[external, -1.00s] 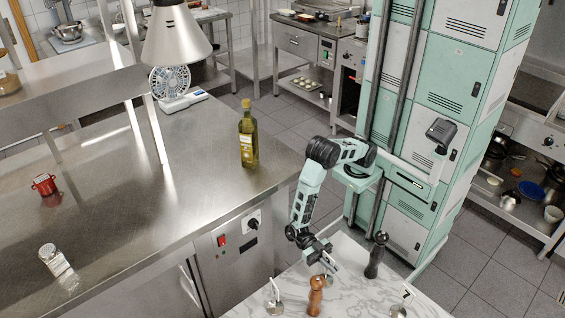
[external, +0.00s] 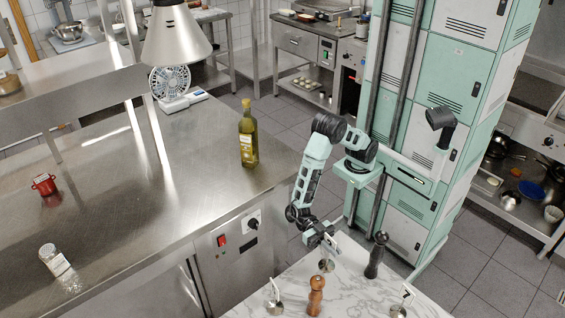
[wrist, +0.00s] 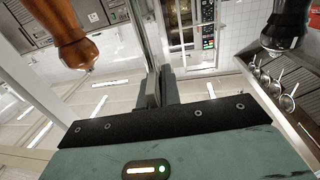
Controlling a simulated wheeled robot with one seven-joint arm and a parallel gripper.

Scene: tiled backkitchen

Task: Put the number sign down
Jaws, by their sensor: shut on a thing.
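My gripper (external: 326,240) is shut on a number sign (external: 326,265), a small card on a metal stand with a round base. It is over the marble tabletop (external: 365,290), near its back edge. I cannot tell whether the base touches the marble. In the wrist view the fingers (wrist: 153,88) close on a thin upright plate (wrist: 154,40) seen edge-on. The card's number is hidden. Two more number signs stand on the marble, one at the front left (external: 274,302) and one marked 7 at the right (external: 406,298).
A brown wooden mill (external: 315,296) stands just in front of the held sign; it also shows in the wrist view (wrist: 72,35). A dark mill (external: 376,256) stands to the right. Marble between the mills is clear. A steel counter (external: 130,200) with an oil bottle (external: 248,140) lies left.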

